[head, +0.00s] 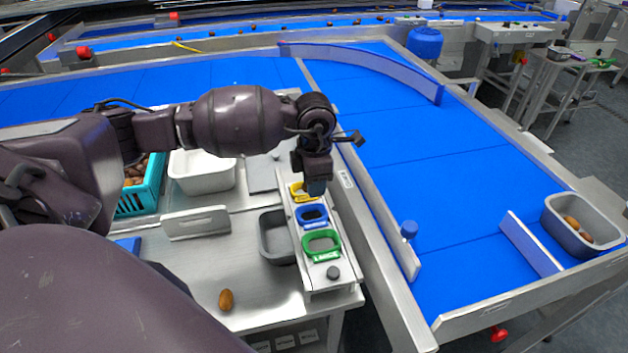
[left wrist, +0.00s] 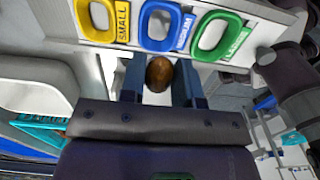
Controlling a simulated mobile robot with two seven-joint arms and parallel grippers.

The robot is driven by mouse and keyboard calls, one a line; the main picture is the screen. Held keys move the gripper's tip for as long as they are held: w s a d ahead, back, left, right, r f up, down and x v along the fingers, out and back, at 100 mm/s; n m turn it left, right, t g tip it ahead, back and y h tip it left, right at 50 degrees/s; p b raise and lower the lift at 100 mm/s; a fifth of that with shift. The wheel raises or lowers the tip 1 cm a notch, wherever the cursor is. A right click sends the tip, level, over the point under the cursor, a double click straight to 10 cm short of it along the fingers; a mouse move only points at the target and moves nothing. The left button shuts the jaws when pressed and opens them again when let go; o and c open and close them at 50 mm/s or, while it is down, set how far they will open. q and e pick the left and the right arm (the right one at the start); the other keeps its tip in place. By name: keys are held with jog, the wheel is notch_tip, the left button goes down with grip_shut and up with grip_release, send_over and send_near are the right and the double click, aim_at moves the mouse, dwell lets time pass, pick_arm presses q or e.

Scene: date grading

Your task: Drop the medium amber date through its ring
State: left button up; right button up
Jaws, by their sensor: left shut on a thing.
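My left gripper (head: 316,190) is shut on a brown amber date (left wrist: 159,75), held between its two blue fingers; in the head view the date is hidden. The gripper is above the ring rack, close to the yellow and blue rings. The blue ring (head: 312,226), labelled MEDIUM in the left wrist view (left wrist: 144,22), is the middle one of three. The yellow ring (head: 297,189) is labelled SMALL and lies on the far side. The green ring (head: 322,257) lies nearest. My right gripper is not in view.
Another brown date (head: 226,299) lies on the steel table. A grey bin (head: 270,249) stands left of the rack, a white tub (head: 203,185) and teal crate (head: 151,193) farther left. A blue conveyor (head: 440,190) runs on the right, with a grey tub (head: 566,237) of dates.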

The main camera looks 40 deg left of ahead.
pick_arm(q)
jog(key=shift+f, duration=0.5)
jog(key=shift+f+b, duration=0.65)
jog(key=shift+f, duration=0.25)
notch_tip(320, 180, down, 3)
jog(key=shift+r+b, duration=0.15)
jog(key=shift+b, duration=0.5)
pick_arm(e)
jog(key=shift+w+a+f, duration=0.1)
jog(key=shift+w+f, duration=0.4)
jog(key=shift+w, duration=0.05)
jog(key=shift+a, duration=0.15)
pick_arm(q)
jog(key=o, duration=0.7)
jog(key=shift+r, duration=0.15)
